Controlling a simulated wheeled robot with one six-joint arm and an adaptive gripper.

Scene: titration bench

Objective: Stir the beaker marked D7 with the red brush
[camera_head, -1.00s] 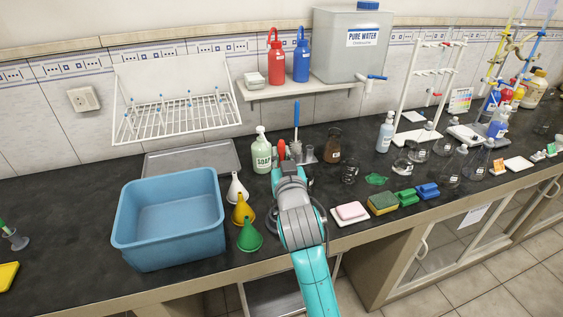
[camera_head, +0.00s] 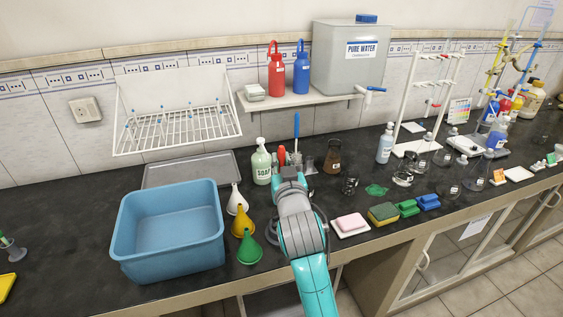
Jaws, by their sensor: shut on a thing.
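My gripper (camera_head: 289,163) is over the back of the bench, right of the soap bottle, with its fingers mostly hidden by my wrist. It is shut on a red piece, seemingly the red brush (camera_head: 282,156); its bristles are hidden. A blue-handled brush (camera_head: 296,127) stands upright just behind. A small glass beaker (camera_head: 309,165) is partly visible right of the gripper, and another dark-looking beaker (camera_head: 350,185) stands further right. Their marks are too small to read, so I cannot tell which is D7.
A soap bottle (camera_head: 261,164) stands close left of my gripper and a brown bottle (camera_head: 333,157) to the right. Funnels (camera_head: 243,230) and a blue basin (camera_head: 167,243) are at the left. A shelf (camera_head: 325,101) hangs behind.

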